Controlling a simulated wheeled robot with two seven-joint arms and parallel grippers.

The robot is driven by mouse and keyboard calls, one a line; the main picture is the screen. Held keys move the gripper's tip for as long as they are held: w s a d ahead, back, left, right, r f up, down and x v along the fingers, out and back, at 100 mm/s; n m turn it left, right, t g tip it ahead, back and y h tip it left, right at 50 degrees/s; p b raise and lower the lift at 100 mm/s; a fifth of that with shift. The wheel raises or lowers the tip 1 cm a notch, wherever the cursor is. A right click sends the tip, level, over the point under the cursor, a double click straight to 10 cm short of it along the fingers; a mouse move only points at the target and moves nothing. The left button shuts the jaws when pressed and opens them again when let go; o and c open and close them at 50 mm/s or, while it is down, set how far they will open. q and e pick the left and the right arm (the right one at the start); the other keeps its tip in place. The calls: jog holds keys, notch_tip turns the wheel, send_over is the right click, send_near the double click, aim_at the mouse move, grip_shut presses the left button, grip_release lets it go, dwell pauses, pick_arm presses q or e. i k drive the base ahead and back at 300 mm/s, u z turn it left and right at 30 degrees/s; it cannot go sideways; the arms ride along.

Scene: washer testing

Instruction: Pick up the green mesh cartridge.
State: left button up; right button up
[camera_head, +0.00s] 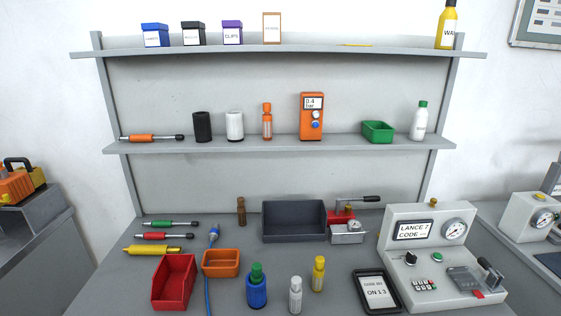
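No item is clearly recognisable as a green mesh cartridge. On the bench, a blue cylinder with a green top (256,287) stands upright at the front centre. A green-handled lance (171,223) lies at the left of the bench. On the middle shelf are a small green bin (378,132) and a white bottle with a green cap (418,121). A black cylinder (202,127) and a white cylinder (235,126) stand on the same shelf. Neither of my grippers is in view.
A red bin (174,282), an orange tray (221,263), a white bottle (295,295) and a yellow bottle (318,274) surround the blue cylinder. A dark tray (294,221) sits behind. A tablet (376,291) and a gauge console (426,237) occupy the right.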

aim_at(257, 276)
jog(key=k, duration=0.5)
jog(key=u, duration=1.35)
jog(key=i, duration=0.2)
jog(key=z, duration=0.1)
